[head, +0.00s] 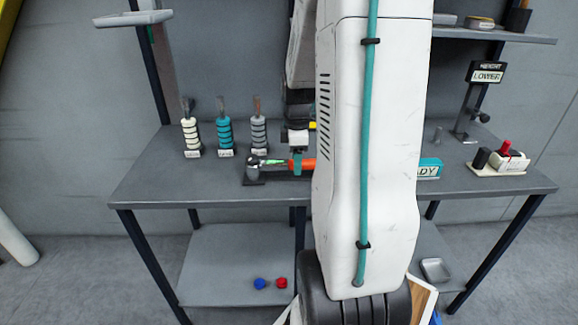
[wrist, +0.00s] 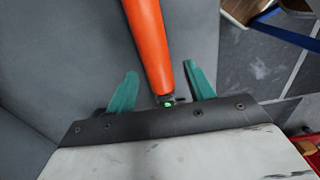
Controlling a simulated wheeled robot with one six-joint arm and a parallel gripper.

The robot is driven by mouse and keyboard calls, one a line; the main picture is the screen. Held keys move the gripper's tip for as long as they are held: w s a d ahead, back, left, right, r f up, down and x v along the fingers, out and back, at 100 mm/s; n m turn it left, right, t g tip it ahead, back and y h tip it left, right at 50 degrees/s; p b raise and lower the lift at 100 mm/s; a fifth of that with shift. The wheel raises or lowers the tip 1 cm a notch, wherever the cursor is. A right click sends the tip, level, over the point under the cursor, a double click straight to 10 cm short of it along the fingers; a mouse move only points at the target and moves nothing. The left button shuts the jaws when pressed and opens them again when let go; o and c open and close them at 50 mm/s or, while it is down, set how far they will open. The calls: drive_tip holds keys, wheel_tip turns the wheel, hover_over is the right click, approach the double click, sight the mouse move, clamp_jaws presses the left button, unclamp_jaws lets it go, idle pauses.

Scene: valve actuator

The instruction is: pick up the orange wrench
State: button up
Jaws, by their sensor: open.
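The orange wrench (head: 307,164) lies near the front of the grey workbench (head: 180,185) in the head view, pointing left to right. Its metal head (head: 256,164) is at the left, by a dark holder (head: 254,181); its right end is hidden behind my arm. In the wrist view its orange handle (wrist: 148,38) runs from the top edge down between the teal fingers of my gripper (wrist: 162,85). The fingers stand apart on either side of it, with a gap at each side. My gripper is open. In the head view it is mostly hidden by my arm.
Several ribbed posts, white (head: 191,137), teal (head: 225,136) and grey (head: 258,134), stand left at the bench's back. A panel with a red lever (head: 504,149) and a teal sign (head: 430,167) are at right. A blue ball (head: 260,283) and red ball (head: 281,283) lie on the lower shelf.

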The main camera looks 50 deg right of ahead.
wheel_tip(320, 180, down, 2)
drive_tip(key=shift+f, duration=0.2)
clamp_jaws()
drive_tip(key=shift+w+r, duration=0.1)
drive_tip(key=shift+r, duration=0.1)
